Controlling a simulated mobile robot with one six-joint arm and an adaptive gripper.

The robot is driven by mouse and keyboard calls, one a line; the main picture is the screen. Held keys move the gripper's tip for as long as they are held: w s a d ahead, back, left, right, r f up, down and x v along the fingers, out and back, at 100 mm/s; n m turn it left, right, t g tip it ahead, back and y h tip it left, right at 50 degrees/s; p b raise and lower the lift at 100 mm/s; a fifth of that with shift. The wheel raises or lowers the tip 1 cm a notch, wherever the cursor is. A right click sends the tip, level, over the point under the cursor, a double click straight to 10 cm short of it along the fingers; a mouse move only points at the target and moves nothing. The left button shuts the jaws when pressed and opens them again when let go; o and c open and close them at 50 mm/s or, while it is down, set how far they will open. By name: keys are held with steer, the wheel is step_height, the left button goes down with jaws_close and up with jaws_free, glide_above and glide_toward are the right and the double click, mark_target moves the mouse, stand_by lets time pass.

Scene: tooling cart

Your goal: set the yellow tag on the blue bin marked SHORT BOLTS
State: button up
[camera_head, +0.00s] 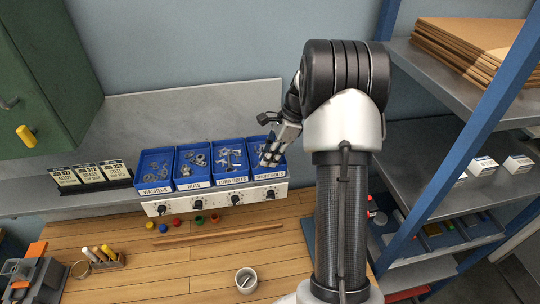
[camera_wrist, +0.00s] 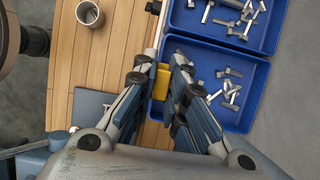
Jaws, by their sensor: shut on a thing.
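My gripper (camera_wrist: 163,80) is shut on the yellow tag (camera_wrist: 160,84), which shows as a small yellow block between the fingers in the wrist view. In the head view my gripper (camera_head: 268,158) is at the SHORT BOLTS bin (camera_head: 283,170), the rightmost of the blue bins, and covers part of it; I cannot make out the tag there. In the wrist view this bin (camera_wrist: 262,82) holds loose bolts, and the tag appears near its front edge. Whether the tag touches the bin cannot be told.
The LONG BOLTS bin (camera_head: 231,147), NUTS bin (camera_head: 192,149) and WASHERS bin (camera_head: 155,156) stand in a row to the left, above a panel with knobs (camera_head: 198,207). A mug (camera_head: 246,281) stands on the wooden bench (camera_head: 195,258). Blue-posted shelving (camera_head: 440,160) is at right.

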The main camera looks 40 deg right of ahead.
steer(key=shift+f, duration=0.65)
stand_by(0.5)
steer(key=shift+f+b, duration=0.3)
steer(key=shift+f, duration=0.05)
steer(key=shift+f, duration=0.1)
stand_by(0.7)
steer(key=o, duration=0.8)
steer(key=shift+o, duration=0.6)
steer(key=o, duration=0.4)
steer(key=shift+c, duration=0.2)
